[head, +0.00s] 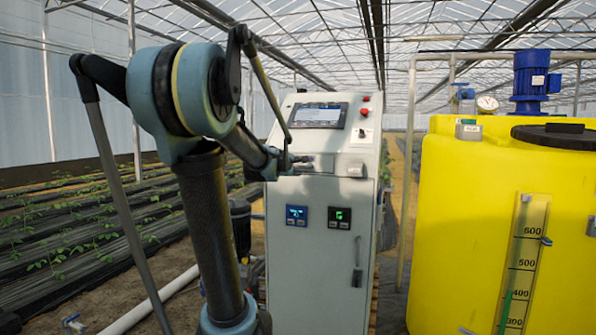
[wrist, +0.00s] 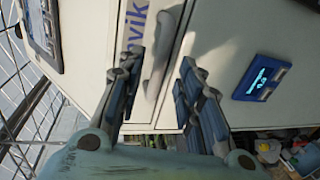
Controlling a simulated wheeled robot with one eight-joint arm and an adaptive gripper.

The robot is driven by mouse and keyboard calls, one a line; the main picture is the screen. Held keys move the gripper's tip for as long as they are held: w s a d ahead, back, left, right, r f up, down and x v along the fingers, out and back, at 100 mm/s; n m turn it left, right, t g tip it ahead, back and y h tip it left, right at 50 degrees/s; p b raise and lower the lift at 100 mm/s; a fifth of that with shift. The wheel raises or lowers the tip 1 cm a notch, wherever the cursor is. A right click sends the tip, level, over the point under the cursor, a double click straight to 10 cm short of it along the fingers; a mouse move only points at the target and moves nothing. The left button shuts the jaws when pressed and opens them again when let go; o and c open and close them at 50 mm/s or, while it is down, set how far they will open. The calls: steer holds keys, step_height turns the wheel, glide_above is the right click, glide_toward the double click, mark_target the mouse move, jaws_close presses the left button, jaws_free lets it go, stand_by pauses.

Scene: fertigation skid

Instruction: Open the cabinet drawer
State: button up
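The cabinet (head: 320,260) is a tall pale grey control cabinet in the middle of the head view. Its drawer front (head: 323,163) is a narrow panel below the sloped console, and appears closed. In the wrist view, the drawer front carries dark lettering and a light grey bar handle (wrist: 157,55). My gripper (head: 292,162) is at the left part of the drawer front. In the wrist view my gripper (wrist: 160,80) is open, with dark fingers spread on either side of the handle's line. The handle shows between and beyond the fingertips; contact cannot be told.
Above the drawer is a console screen (head: 318,115) with a red button (head: 364,112). Two small displays (head: 297,215) and a door latch (head: 357,265) are below. A yellow tank (head: 455,230) stands right of the cabinet. A white pipe (head: 150,302) runs at lower left.

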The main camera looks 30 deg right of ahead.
mark_target(297, 167)
steer(key=shift+x, duration=2.15)
steer(key=shift+c, duration=0.6)
